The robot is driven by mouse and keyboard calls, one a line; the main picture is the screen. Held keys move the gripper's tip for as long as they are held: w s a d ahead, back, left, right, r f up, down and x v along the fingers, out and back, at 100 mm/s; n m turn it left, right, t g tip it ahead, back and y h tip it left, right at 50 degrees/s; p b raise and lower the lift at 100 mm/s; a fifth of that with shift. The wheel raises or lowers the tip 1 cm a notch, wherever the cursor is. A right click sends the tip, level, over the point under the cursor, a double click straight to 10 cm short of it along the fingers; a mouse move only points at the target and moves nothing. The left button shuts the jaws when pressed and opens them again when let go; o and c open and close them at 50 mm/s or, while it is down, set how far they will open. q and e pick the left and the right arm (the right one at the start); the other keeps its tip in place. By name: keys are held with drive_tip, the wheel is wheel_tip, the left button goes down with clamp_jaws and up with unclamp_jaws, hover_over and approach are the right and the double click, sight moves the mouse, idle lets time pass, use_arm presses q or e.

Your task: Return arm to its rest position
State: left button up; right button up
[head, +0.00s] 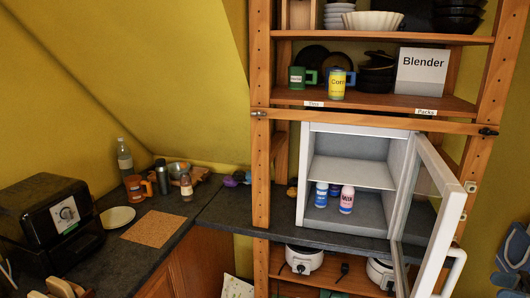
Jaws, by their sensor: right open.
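My right gripper (512,256) is at the right edge, partly cut off by the frame. It is open with nothing seen between its fingers, and it is to the right of the small white fridge (304,180), apart from it. The fridge's glass door (430,215) stands open toward me, with its white handle (455,268) on the outer side. My left gripper is not in view.
A blue bottle (321,194) and a milk bottle (346,200) stand on the fridge floor. Wooden shelf posts (261,180) frame it. A black toaster oven (50,220) and a plate (117,217) are on the left counter. A cork mat (154,229) lies bare.

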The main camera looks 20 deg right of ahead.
drive_tip(key=s+a+f+m+h, duration=0.2)
drive_tip(key=a+f+m+h, duration=0.15)
drive_tip(key=a+f, duration=1.75)
drive_tip(key=s+a+r+g+h, duration=0.15)
drive_tip(key=a+h, duration=0.25)
drive_tip(key=a, duration=1.4)
drive_tip(key=s+a+r+m+g+h, duration=0.35)
drive_tip(key=s+r+g+h, duration=0.35)
drive_tip(key=r, duration=0.3)
drive_tip(key=w+a+f+t+y, duration=0.2)
drive_tip(key=f+t, duration=0.2)
drive_tip(key=f, duration=0.3)
drive_tip(key=w+a+f+t+y, duration=0.2)
drive_tip(key=w+a+f+t, duration=0.1)
drive_tip(key=f, duration=0.4)
drive_tip(key=shift+w+f+t, duration=0.15)
drive_tip(key=shift+f+t, duration=0.15)
drive_tip(key=shift+t, duration=0.15)
drive_tip(key=shift+w+a, duration=0.1)
drive_tip(key=shift+a, duration=0.1)
